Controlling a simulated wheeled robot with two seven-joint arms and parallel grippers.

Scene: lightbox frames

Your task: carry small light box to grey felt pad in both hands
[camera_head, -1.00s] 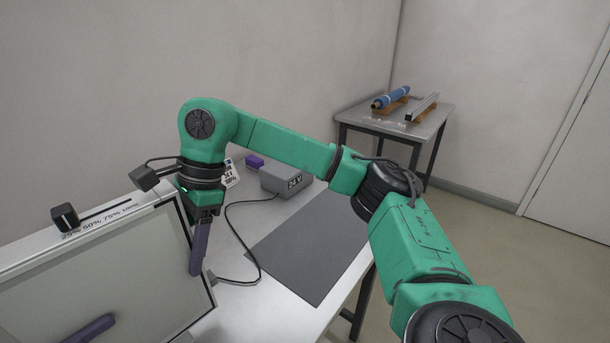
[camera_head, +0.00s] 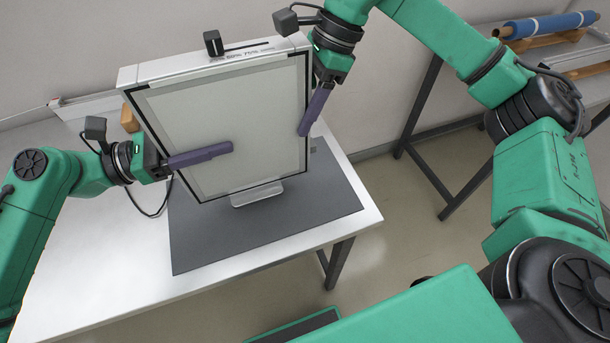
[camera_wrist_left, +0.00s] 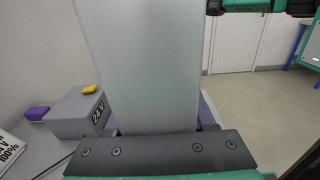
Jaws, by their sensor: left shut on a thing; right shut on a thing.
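The small light box (camera_head: 225,115) is held upright in the head view, its pale panel facing me and its top leaning slightly left. My left gripper (camera_head: 205,156) is shut on its left side, and one finger lies across the panel. My right gripper (camera_head: 312,112) is shut on its right edge. The grey felt pad (camera_head: 215,245) lies on the table under and in front of the box. I cannot tell whether the lower edge touches the pad. In the left wrist view the box (camera_wrist_left: 145,65) rises above the left jaw (camera_wrist_left: 155,152).
The white table (camera_head: 90,260) has free room at the left and front. In the left wrist view a grey 24 V unit (camera_wrist_left: 80,112) stands beside the box with a yellow thing (camera_wrist_left: 90,89) on it. A side table (camera_head: 450,70) with a blue roll (camera_head: 545,25) stands at the right.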

